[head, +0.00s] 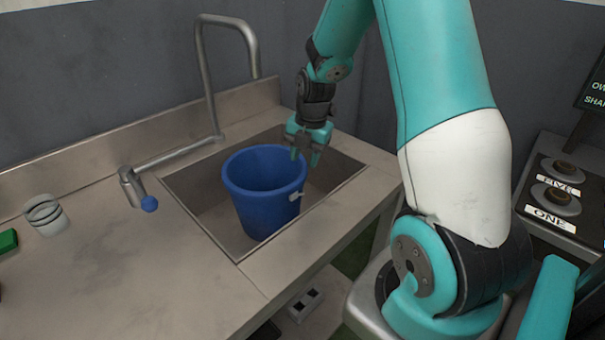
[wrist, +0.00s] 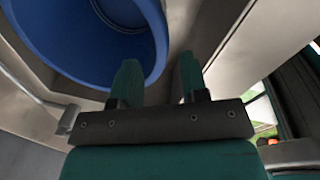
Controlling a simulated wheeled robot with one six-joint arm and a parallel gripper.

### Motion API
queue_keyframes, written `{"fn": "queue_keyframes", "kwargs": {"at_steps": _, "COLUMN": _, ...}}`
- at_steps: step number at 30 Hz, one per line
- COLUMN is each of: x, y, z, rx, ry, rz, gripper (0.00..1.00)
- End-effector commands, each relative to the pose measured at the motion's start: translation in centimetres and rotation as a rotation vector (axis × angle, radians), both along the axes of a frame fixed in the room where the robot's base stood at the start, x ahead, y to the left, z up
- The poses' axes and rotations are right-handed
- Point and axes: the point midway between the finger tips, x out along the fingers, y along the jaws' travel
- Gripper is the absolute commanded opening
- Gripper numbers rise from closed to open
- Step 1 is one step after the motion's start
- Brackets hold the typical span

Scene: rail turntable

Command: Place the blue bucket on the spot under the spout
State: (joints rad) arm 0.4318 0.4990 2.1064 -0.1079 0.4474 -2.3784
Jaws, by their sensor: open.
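The blue bucket (head: 262,200) stands upright in the sink basin (head: 340,176), with a small pale tab on its right side. My gripper (head: 308,156) is open and empty, just right of the bucket's rim and above the basin. In the wrist view, the bucket (wrist: 98,40) fills the upper left, and the open fingers of my gripper (wrist: 158,78) appear beside its rim, the left finger overlapping it. The metal spout (head: 254,60) rises behind the basin and bends over, ending at the back. The spot under the spout cannot be made out clearly.
A jar-like container (head: 45,214) and a green object (head: 8,240) sit on the left counter (head: 130,270). A panel with labelled buttons (head: 556,190) is at the right. The counter's middle is clear.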

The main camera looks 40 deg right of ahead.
Motion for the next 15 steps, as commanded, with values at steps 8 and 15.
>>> {"fn": "queue_keyframes", "kwargs": {"at_steps": 8, "x": -0.4, "y": 0.3, "z": 3.3, "rx": 0.005, "ry": -0.002, "rz": -0.013, "gripper": 0.41}}
{"fn": "queue_keyframes", "kwargs": {"at_steps": 15, "x": -1.7, "y": 9.1, "z": 7.4, "rx": 0.117, "ry": 0.007, "rz": -0.29, "gripper": 0.41}}
